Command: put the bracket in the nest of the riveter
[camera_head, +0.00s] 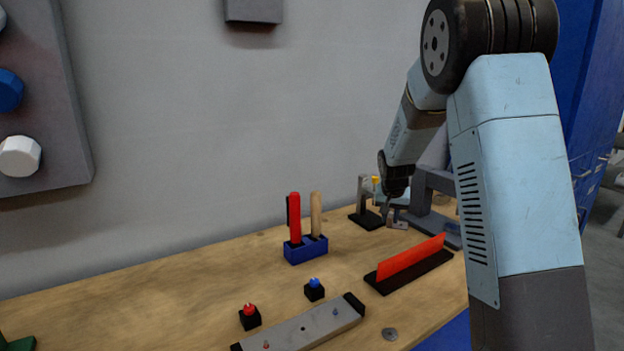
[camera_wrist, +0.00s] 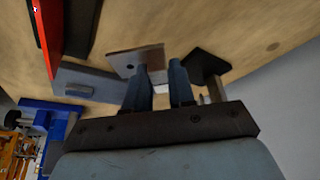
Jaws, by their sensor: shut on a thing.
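My gripper (camera_head: 388,208) is low over the far right of the bench, shut on the bracket. The bracket (camera_head: 398,224) shows as a small grey piece under the fingers. In the wrist view, the bracket (camera_wrist: 128,61) is a flat grey-brown plate with one hole, reaching out past my gripper (camera_wrist: 160,72); the part between the fingers is mostly hidden. The riveter appears to be the grey framed machine (camera_head: 420,184) just right of my gripper, partly behind my arm. Its grey base (camera_wrist: 98,82) seems to show beside the bracket in the wrist view. I cannot make out the nest clearly.
A black-based stand (camera_head: 366,219) with a grey post is close left of my gripper. A red strip on a black base (camera_head: 411,262) lies in front. A blue holder (camera_head: 306,249), two button boxes and a grey bar (camera_head: 305,328) are further left. Bare wood lies between.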

